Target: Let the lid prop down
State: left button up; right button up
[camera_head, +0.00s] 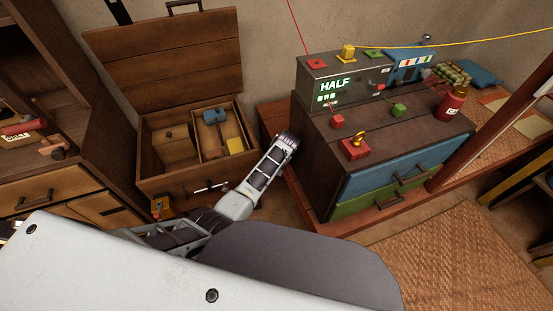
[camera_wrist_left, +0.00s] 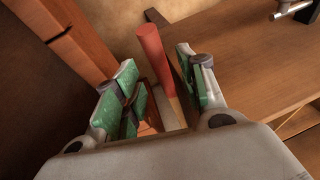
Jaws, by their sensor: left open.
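A wooden chest (camera_head: 175,187) stands at left in the head view, its plank lid (camera_head: 165,60) raised and leaning back near the wall. No prop can be made out there. In the left wrist view, a red rod (camera_wrist_left: 153,55) stands between the fingers of my left gripper (camera_wrist_left: 158,85). The fingers are open, one on each side of the rod. Whether they touch it and whether it is the lid prop, I cannot tell. My left arm crosses in front of the chest in the head view; its fingertips are not clear there. My right gripper is not in view.
A blue mallet (camera_head: 215,117) and a yellow block (camera_head: 235,146) lie in the chest. A metal latch (camera_head: 208,188) is on its front. A dark cabinet (camera_head: 320,165) with a device reading HALF stands close at right. A wooden shelf unit (camera_head: 60,185) is at left.

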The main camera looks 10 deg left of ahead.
pick_arm(q)
jog(key=v, duration=0.8)
jog(key=shift+r, duration=0.2)
jog(key=shift+r, duration=0.1)
dwell(0.5)
notch_tip(320, 180, up, 22)
jog(key=p, duration=2.1)
jog(key=shift+f+p, duration=0.25)
jog(key=shift+p, duration=0.05)
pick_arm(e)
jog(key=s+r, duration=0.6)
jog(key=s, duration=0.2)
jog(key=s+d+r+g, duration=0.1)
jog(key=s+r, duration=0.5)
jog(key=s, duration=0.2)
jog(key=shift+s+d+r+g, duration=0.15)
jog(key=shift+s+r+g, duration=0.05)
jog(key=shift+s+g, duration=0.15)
pick_arm(q)
jog(key=shift+r, duration=0.2)
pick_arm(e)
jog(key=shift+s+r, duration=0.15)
pick_arm(q)
jog(key=shift+d, duration=0.1)
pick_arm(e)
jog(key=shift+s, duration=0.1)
